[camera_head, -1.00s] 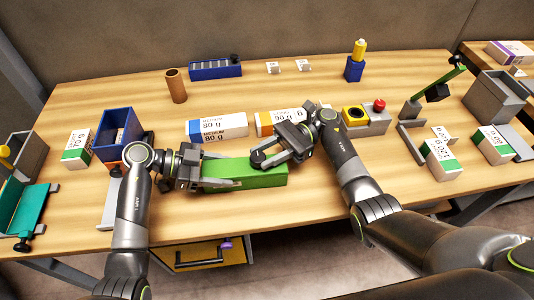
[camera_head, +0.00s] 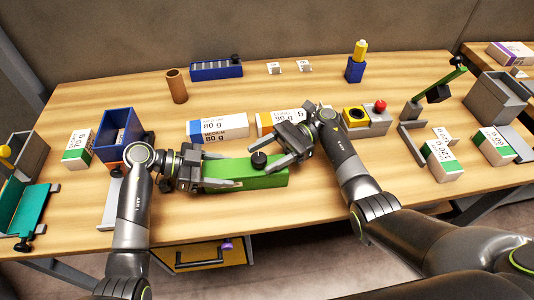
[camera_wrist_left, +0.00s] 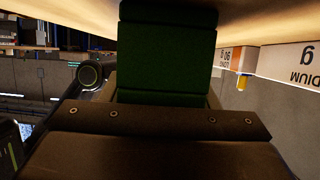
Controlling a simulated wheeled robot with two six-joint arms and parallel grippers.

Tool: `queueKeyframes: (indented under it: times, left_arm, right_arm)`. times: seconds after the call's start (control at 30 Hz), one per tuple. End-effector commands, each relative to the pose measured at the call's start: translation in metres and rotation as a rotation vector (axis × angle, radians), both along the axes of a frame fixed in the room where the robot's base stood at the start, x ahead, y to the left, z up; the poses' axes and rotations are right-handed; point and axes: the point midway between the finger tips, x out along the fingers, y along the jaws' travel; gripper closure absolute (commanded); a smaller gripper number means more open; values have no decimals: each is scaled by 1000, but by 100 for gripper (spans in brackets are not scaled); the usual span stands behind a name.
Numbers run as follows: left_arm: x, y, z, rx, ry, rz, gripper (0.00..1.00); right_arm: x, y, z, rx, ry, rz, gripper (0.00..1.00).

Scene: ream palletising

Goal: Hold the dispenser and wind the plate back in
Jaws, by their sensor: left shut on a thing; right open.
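The dispenser is a long green box (camera_head: 245,177) lying on the table in front of me, with a round black knob (camera_head: 259,159) on top. My left gripper (camera_head: 222,184) is shut on its left end, one finger along each long side. The green body also fills the upper middle of the left wrist view (camera_wrist_left: 168,50). My right gripper (camera_head: 282,157) is open just above and right of the knob, apart from it as far as I can see. I cannot make out the plate inside the box.
White reams with blue (camera_head: 217,127) and orange (camera_head: 277,122) labels lie behind the dispenser. A base with a yellow-ringed part and a red button (camera_head: 380,105) stands to the right. A blue bin (camera_head: 116,133) stands at the left. The table's front edge is close to the dispenser.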

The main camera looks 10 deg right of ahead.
Motion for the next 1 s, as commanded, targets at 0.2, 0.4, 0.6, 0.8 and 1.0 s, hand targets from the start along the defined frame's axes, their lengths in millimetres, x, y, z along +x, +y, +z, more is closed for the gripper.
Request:
queueKeyframes:
  times: [0.2,0.4,0.6,0.8,1.0]
  left_arm:
    - [0,0,0,1,0,1,73]
    - [0,0,0,1,0,1,73]
    - [0,0,0,1,0,1,73]
    - [0,0,0,1,0,1,73]
    - [0,0,0,1,0,1,73]
  right_arm:
    - [1,0,16,0,-5,-1,42]
    - [0,0,51,-1,-6,1,42]
    - [0,0,85,0,-3,0,42]
    - [0,0,99,0,0,0,42]
    - [0,0,100,0,0,0,42]
